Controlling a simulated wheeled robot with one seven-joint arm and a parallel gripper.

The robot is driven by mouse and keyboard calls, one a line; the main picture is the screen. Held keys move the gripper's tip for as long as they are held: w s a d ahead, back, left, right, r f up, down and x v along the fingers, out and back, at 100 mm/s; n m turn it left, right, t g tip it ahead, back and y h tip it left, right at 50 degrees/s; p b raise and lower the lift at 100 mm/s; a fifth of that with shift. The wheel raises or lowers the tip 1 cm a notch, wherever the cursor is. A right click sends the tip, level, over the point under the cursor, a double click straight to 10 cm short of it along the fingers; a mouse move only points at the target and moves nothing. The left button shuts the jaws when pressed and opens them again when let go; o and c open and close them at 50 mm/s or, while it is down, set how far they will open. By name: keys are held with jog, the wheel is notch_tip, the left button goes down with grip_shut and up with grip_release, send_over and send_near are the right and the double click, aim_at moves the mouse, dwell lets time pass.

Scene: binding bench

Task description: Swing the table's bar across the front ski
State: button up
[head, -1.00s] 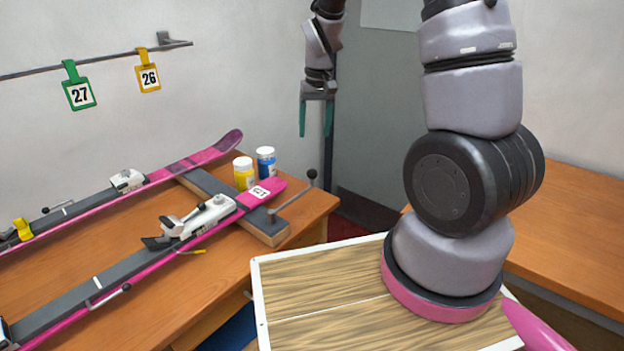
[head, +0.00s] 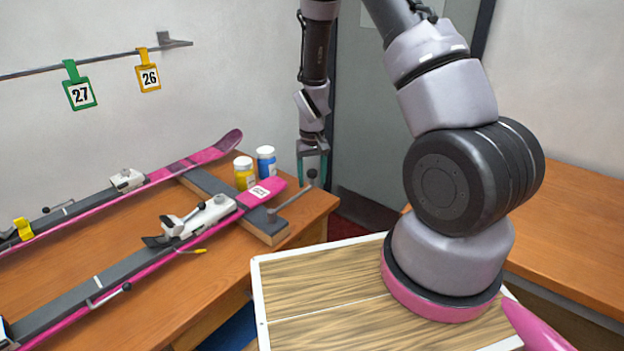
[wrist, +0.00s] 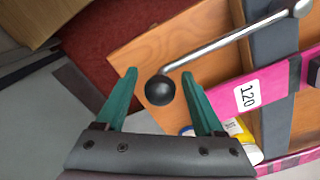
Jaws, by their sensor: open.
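The table's bar (head: 290,200) is a thin metal rod with a black ball knob (head: 311,173). It rises from a block by the front ski's tip, pointing right and away from the ski. The front ski (head: 75,300) is pink and grey with a white binding and a number label; in the wrist view the label reads 120 (wrist: 247,95). My gripper (head: 311,177) is open above the table's right end. In the wrist view the knob (wrist: 160,90) appears between the teal fingers (wrist: 159,73), which do not visibly grip it. Contact cannot be told.
A second pink ski (head: 160,178) lies behind. A yellow-labelled jar (head: 244,173) and a blue jar (head: 266,162) stand left of my gripper. Tags 27 (head: 80,94) and 26 (head: 148,78) hang on a wall rail. Free room lies right of the table's end.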

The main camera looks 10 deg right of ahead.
jog(key=shift+f, duration=0.25)
grip_shut()
jog(key=shift+s+d+f, duration=0.1)
jog(key=shift+s, duration=0.1)
dwell(1.1)
